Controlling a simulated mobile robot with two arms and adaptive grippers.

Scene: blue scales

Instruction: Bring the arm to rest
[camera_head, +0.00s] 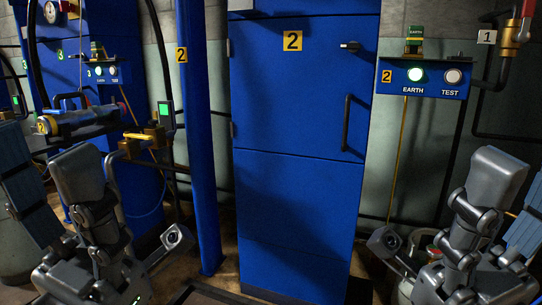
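My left gripper (46,160) is at the lower left, with its fingers pointing up. One grey finger and one with a blue ribbed pad stand apart, and nothing shows between them. My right gripper (517,182) is at the lower right in a similar upright pose. Its grey finger and blue ribbed pad are also apart, with the outer one cut by the picture edge. Neither gripper appears to touch anything.
A tall blue cabinet (300,130) marked 2 with a black handle (347,123) stands in the middle. An EARTH/TEST panel (422,82) has its EARTH light lit green. A blue post (198,140) and yellow-fitted equipment (150,140) stand left. Space between my grippers looks free.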

